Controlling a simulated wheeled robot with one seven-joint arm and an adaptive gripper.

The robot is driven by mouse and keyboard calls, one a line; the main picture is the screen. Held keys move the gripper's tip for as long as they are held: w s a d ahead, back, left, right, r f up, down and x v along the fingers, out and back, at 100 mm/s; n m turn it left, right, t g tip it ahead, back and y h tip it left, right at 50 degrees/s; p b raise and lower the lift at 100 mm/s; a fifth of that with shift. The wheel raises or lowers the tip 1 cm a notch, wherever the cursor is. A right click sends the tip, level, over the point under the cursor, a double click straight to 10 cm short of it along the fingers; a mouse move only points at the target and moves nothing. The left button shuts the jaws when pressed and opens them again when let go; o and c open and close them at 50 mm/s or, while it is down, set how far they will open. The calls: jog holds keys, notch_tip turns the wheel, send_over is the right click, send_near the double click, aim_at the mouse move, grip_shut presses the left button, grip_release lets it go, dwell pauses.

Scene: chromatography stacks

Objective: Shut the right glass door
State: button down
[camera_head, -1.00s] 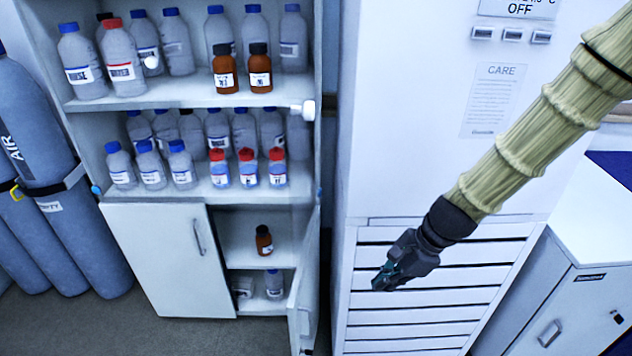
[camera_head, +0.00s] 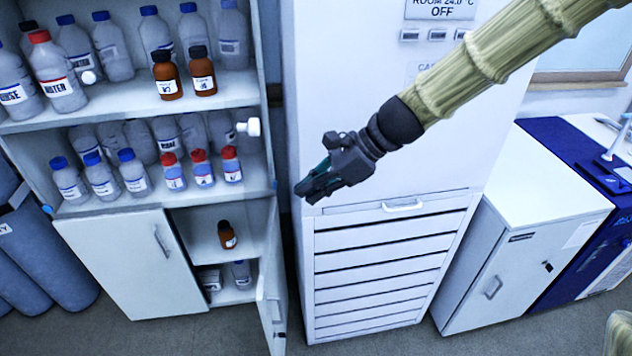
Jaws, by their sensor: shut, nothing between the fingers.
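The right glass door shows mainly by its white knob (camera_head: 250,127), at the right side of the shelf cabinet (camera_head: 130,218). Its clear pane is hard to make out. The knob sits far right of the cabinet's middle and shows side-on, so the door appears to stand open. Another white knob (camera_head: 88,77) shows farther left, in front of the bottles. My gripper (camera_head: 304,190) is shut and empty. In the picture it is right of and below the right knob, in front of the white tall unit, apart from the knob. Its depth relative to the door is unclear.
Bottles (camera_head: 198,80) stand on the shelves. The lower right solid door (camera_head: 270,285) stands open; the lower left one (camera_head: 135,262) is shut. The white tall unit (camera_head: 345,100) with drawers stands right of the cabinet. A low white cabinet (camera_head: 500,265) is farther right.

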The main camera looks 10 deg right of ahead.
aim_at(254, 219)
jog(key=shift+w+a+f+p, duration=0.3)
jog(key=shift+a+f, duration=0.45)
jog(key=shift+a, duration=0.65)
jog(key=shift+w+a+f+p, duration=0.15)
jog(key=shift+a+f+p, duration=0.45)
jog(key=shift+a, duration=0.8)
jog(key=shift+w+a+f+p, duration=0.2)
jog(key=shift+a+f, duration=0.7)
jog(key=shift+a, duration=0.5)
jog(key=shift+a+f, duration=0.1)
jog(key=shift+a, duration=0.15)
